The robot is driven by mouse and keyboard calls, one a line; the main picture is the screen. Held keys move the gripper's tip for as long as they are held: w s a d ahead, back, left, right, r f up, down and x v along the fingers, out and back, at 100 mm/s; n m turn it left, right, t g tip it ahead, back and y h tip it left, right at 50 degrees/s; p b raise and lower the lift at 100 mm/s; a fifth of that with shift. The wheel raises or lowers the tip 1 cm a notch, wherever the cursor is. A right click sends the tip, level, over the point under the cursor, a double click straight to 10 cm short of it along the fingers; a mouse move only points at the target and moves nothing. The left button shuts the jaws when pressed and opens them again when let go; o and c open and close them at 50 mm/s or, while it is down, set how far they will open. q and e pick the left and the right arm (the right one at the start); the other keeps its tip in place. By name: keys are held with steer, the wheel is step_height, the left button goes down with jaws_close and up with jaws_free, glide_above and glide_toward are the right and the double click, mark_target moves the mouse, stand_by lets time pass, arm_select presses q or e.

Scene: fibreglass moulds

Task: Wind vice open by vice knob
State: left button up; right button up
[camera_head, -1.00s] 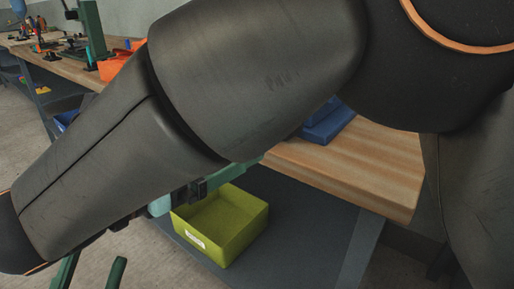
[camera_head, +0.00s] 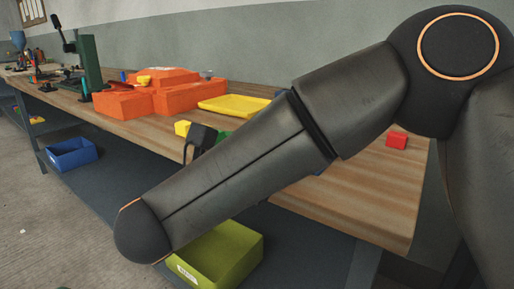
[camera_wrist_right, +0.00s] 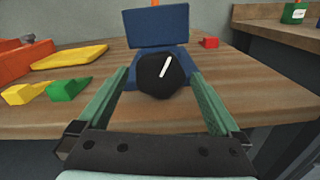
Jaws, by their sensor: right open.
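The blue vice (camera_wrist_right: 155,27) stands on the wooden bench in the right wrist view, with its black vice knob (camera_wrist_right: 160,80) facing me. The knob is round-edged and carries a slanted white mark. My right gripper (camera_wrist_right: 159,73) is open, with one green finger on each side of the knob and a gap on both sides. I cannot tell how deep the knob sits between the fingertips. The vice jaws' opening cannot be made out. In the head view my right arm hides most of the vice and the knob. My left gripper is not in view.
The bench (camera_head: 360,205) bears a red block (camera_head: 397,140), orange moulds (camera_head: 160,92), a yellow tray (camera_head: 235,105), and yellow (camera_wrist_right: 25,93) and green (camera_wrist_right: 68,89) wedges. A green press (camera_head: 90,62) stands further left. A lime bin (camera_head: 225,255) and blue bin (camera_head: 72,154) sit below.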

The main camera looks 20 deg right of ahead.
steer(key=shift+w+d, duration=0.2)
steer(key=shift+d, duration=0.05)
steer(key=shift+c, duration=0.2)
steer(key=c, duration=1.1)
steer(key=shift+f+n, duration=0.1)
steer(key=shift+n, duration=0.2)
steer(key=shift+n+b, duration=0.5)
steer(key=shift+n, duration=0.7)
steer(key=shift+w+a+n+b, duration=0.1)
steer(key=shift+n+b, duration=0.3)
steer(key=shift+n, duration=1.5)
